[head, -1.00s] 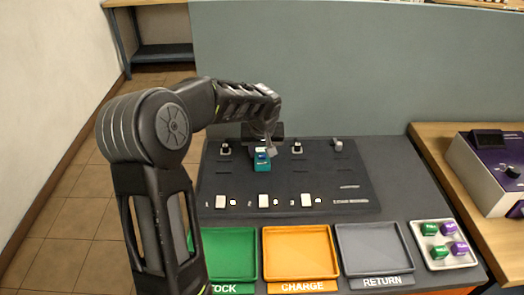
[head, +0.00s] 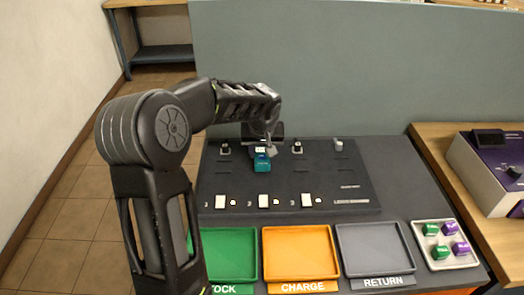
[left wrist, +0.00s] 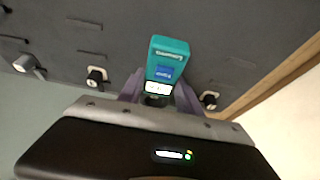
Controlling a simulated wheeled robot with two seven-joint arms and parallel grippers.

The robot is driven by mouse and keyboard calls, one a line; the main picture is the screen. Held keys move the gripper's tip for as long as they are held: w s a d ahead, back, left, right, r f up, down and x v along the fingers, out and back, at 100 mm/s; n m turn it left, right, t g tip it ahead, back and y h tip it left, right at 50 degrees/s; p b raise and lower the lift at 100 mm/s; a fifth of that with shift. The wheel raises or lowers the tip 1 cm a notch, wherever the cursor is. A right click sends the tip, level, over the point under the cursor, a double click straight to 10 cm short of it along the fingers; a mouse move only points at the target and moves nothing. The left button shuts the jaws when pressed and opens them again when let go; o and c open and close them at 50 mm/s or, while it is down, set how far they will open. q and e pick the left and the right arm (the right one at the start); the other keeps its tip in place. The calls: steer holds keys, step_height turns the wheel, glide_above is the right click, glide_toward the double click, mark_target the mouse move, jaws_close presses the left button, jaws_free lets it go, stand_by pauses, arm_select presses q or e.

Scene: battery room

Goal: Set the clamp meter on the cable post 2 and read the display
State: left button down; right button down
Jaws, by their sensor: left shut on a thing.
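The clamp meter (head: 262,164) is a small teal block with a blue label. It is at the second position from the left in the row of posts on the dark panel. My left gripper (left wrist: 158,98) is shut on its far end, which also shows in the left wrist view (left wrist: 168,55). A pale, lit strip (left wrist: 158,88) shows near the fingers, but I cannot read any value. Cable post 2 is hidden behind the meter and fingers, so I cannot tell whether the clamp is around it. My right gripper is not in view.
Other posts stand on the panel (head: 225,148), (head: 297,148), (head: 338,145). White switches line its front edge. Green (head: 228,231), orange (head: 300,228) and grey (head: 375,226) trays lie in front. A white tray (head: 430,262) holds several green and purple blocks. A purple-and-white device (head: 490,172) stands right.

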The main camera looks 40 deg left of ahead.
arm_select(q)
steer(key=shift+f+b, duration=0.5)
steer(key=shift+f, duration=0.05)
steer(key=c, duration=1.1)
jaws_free()
steer(key=shift+p+v, duration=2.1)
steer(key=shift+v, duration=3.45)
steer(key=shift+d, duration=0.1)
